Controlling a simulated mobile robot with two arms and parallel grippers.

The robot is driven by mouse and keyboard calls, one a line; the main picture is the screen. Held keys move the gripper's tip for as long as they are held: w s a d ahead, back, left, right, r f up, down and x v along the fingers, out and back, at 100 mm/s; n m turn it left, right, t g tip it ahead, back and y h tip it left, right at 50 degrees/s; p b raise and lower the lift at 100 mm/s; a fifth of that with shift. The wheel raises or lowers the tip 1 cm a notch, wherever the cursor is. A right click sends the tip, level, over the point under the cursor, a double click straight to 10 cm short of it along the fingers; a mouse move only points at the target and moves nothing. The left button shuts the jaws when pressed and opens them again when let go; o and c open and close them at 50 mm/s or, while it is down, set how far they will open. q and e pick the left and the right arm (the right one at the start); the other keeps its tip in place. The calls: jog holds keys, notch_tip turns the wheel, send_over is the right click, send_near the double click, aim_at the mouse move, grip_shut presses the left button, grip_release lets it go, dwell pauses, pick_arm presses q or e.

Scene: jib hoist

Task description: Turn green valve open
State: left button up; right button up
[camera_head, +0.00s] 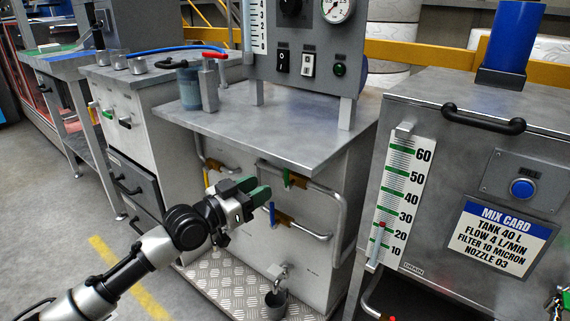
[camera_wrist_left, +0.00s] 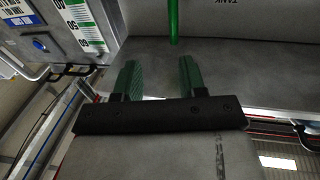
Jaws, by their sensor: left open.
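The green valve lever (camera_head: 286,179) stands on a pipe at the front of the middle grey cabinet, under the worktop's edge. My left gripper (camera_head: 254,190) has green fingers and is open, to the left of the lever and apart from it. In the left wrist view, a green bar (camera_wrist_left: 173,22), apparently this lever, shows beyond the open left fingertips (camera_wrist_left: 157,65), with nothing between them. A blue valve lever (camera_head: 272,213) is just below and right of the fingers.
Bent grey pipes (camera_head: 318,232) stick out around the levers. A tap (camera_head: 279,271) above a small cup (camera_head: 276,303) is lower down. The tank cabinet (camera_head: 465,135) with a scale (camera_head: 403,185) stands to the right. Open floor (camera_head: 60,210) lies at the left.

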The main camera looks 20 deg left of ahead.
aim_at(287, 170)
pick_arm(q)
jog(key=shift+g+y, duration=0.3)
jog(key=shift+y, duration=0.1)
jog(key=b+x, duration=0.1)
jog(key=x, duration=0.2)
jog(key=a+x, duration=0.1)
jog(key=x, duration=0.3)
jog(key=w+b+x, duration=0.1)
jog(key=x, duration=0.2)
jog(key=shift+w+a+r+b, duration=0.1)
jog(key=shift+w+r+b, duration=0.15)
jog(key=shift+w+b, duration=0.05)
grip_shut()
